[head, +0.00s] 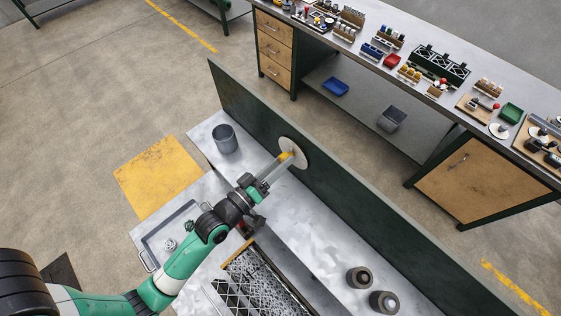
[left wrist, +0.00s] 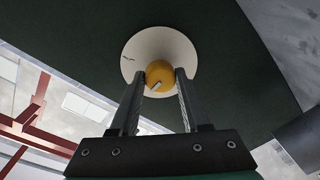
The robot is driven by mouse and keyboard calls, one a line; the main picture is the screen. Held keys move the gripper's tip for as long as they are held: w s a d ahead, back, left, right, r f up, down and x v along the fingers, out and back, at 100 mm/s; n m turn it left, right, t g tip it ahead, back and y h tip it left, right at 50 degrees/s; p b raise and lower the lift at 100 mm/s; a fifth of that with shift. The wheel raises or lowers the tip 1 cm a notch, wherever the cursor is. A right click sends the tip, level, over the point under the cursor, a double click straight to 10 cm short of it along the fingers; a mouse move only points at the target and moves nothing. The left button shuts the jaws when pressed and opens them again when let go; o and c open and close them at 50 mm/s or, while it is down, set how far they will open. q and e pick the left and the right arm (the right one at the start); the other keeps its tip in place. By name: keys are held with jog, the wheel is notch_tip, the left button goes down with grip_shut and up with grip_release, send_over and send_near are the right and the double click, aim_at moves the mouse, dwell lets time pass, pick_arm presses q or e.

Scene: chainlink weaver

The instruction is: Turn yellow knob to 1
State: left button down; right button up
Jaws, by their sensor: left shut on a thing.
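The yellow knob (left wrist: 160,73) sits at the middle of a round pale dial (left wrist: 131,50) on a dark green upright panel (left wrist: 80,22). In the head view the knob (head: 285,156) is small and partly covered by my gripper, and the dial (head: 297,149) shows beside it. My left gripper (left wrist: 160,78) is shut on the knob, one finger on each side. It also shows in the head view (head: 280,160). A pale mark shows on the knob's face, and a small dark mark on the dial's left. The dial's numbers cannot be read. My right gripper is not in view.
A grey cup (head: 224,139) stands on the metal bench left of the dial. A tray (head: 157,257) and wire mesh (head: 262,283) lie near my arm. Two dark round pieces (head: 383,302) stand at the right. A cluttered workbench (head: 315,75) is behind the panel.

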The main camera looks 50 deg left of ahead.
pick_arm(q)
jog(key=shift+f+m+t+h+b, duration=0.1)
jog(key=shift+m+t+h+b, duration=0.25)
jog(key=shift+m+b, duration=5.6)
jog(key=m+p, duration=0.2)
jog(key=shift+m+p, duration=0.3)
jog(key=shift+m, duration=0.05)
jog(key=shift+c, duration=1.8)
grip_release()
jog(key=shift+s, duration=0.1)
